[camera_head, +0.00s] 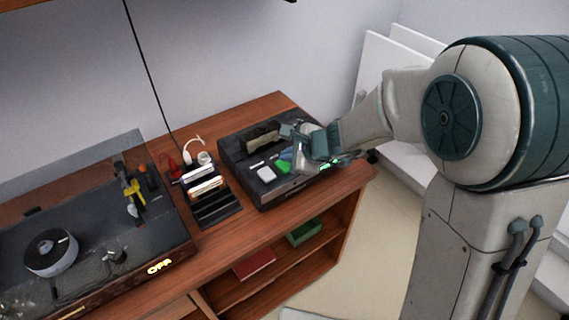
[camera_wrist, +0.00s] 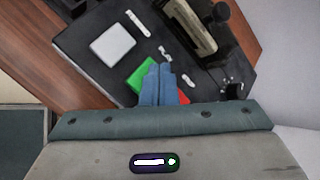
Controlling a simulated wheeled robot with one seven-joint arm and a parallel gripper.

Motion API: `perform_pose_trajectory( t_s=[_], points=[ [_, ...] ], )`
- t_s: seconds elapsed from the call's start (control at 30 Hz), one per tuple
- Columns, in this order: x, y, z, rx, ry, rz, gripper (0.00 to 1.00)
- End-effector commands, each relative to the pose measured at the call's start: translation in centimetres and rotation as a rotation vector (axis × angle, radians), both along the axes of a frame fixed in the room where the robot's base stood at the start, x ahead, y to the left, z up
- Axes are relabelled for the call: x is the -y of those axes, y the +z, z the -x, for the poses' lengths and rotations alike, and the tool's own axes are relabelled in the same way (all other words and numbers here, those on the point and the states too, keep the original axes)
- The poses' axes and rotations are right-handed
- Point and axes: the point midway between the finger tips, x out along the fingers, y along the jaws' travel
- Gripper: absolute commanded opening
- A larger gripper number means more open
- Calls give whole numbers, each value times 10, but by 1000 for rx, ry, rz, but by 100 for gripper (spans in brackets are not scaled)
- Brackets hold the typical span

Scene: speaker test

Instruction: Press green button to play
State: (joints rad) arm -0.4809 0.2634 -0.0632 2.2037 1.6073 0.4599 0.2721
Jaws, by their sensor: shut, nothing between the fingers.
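A black speaker box (camera_head: 237,158) stands on the wooden cabinet top, left of my arm in the head view. On its upper face are a green button (camera_head: 283,167) and a white button (camera_head: 266,174). In the wrist view the green button (camera_wrist: 142,76) is partly covered by my gripper (camera_wrist: 160,68), and the white button (camera_wrist: 113,46) lies up and left of it. A red button (camera_wrist: 184,99) shows just right of the fingers, mostly hidden. My gripper is shut and empty, with its fingertips over the green button's right part. I cannot tell whether they touch it.
A dark rack (camera_head: 215,207) with several upright cards stands left of the speaker. A turntable (camera_head: 90,245) fills the left of the cabinet top (camera_head: 262,222). A green box (camera_head: 304,231) and a red book (camera_head: 254,264) lie on the shelf below. White panels lean at the back right.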

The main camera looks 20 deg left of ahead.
Motion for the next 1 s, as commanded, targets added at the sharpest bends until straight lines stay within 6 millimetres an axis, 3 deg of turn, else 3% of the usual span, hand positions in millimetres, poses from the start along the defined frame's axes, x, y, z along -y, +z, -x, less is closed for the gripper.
perform_pose_trajectory(
  t_s=[1.0],
  points=[
    [0, -8, 0, -1, -1, 0, 0]
  ],
)
